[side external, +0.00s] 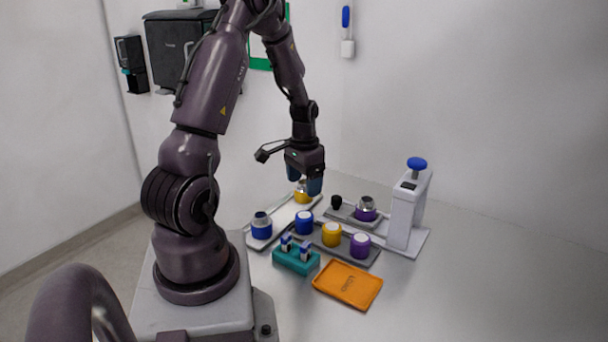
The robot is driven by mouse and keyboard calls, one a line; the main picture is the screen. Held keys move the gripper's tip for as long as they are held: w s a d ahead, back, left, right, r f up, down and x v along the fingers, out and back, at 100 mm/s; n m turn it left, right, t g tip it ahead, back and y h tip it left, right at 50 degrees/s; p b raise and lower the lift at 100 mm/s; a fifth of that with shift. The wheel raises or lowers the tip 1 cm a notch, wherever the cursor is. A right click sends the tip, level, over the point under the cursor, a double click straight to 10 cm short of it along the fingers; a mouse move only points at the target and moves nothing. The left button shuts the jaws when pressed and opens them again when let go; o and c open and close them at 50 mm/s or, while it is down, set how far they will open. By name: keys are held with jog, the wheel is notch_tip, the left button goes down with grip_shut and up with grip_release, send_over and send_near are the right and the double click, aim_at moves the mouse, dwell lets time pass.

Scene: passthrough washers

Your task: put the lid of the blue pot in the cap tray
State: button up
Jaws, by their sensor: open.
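My gripper (304,184) is open and points down, with blue fingertips over the far end of the white tray. A yellow pot with a silver neck (301,197) shows just below and behind the fingers; I cannot tell whether they touch it. A blue pot with a pale top (304,223) stands upright in the grey rack, nearer the camera than the gripper. Another blue pot with a silver neck (261,229) stands at the near end of the white tray. An orange tray with lettering (347,285), seemingly the cap tray, lies flat and empty in front.
The grey rack (316,248) also holds yellow (332,235) and purple (360,245) pots with pale tops. A teal block (296,260) holds small blue-topped items. A white press-like stand (407,210) and a purple pot (366,210) stand right. The table's right side is clear.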

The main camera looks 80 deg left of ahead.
jog(key=w+d+r+m+t+y, duration=0.1)
jog(key=w+d+r, duration=0.1)
jog(key=d+r, duration=0.55)
jog(key=w+d+r+m+t, duration=0.1)
jog(key=w+d+r, duration=0.2)
jog(key=d+r, duration=0.45)
jog(key=s+d+r+m+t, duration=0.1)
jog(key=s+d+r, duration=0.2)
jog(key=d, duration=0.4)
jog(key=s+d+r+m+t+h, duration=0.1)
jog(key=s+d+r+t, duration=0.1)
jog(key=s+d+r, duration=0.2)
jog(key=d, duration=0.2)
jog(key=shift+s+d+m+t, duration=0.3)
jog(key=shift+d, duration=0.05)
